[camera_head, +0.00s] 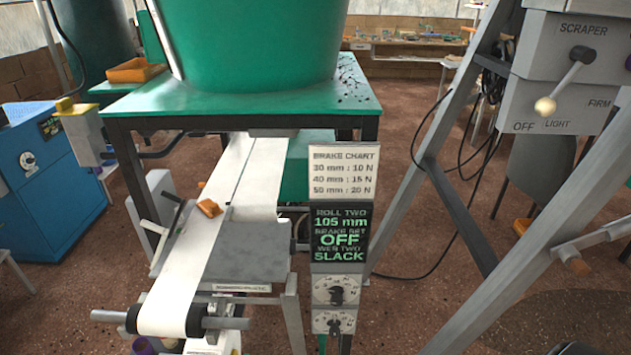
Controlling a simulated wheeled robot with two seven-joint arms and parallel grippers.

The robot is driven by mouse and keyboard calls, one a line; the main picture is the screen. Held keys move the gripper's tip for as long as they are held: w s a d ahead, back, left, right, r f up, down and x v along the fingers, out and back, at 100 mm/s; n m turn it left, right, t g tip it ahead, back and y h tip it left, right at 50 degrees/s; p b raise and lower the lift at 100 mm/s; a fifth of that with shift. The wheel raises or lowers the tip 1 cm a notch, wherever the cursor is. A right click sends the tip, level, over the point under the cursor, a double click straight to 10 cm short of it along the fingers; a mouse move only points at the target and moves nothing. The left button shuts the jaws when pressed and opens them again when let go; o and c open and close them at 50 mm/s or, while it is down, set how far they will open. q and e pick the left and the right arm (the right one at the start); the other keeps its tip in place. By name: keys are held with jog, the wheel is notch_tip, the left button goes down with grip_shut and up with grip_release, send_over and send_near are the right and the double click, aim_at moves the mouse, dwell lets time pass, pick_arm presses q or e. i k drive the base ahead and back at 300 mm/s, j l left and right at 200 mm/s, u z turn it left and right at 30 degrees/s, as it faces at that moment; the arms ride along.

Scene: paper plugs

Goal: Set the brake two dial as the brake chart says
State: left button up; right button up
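The brake chart (343,173) is a white board reading 30 mm : 10 N, 40 mm : 15 N, 50 mm : 20 N. Below it a dark display (340,235) reads roll two 105 mm, brake set OFF, web two SLACK. Under the display is an upper dial (336,291) with a dark knob on a pale face. A lower dial (334,323) sits just beneath it. Their small markings are too fine to read, and I cannot tell from labels which one is brake two. Neither of my grippers can be made out in the head view.
A white paper web (212,240) runs down to a roller (165,315) left of the dials. A grey plate (238,250) stands beside the panel. A slanted grey frame leg (540,230) and a scraper lever box (575,65) are at right. Brown floor lies between.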

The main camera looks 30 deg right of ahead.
aim_at(337, 300)
jog(key=z, duration=1.1)
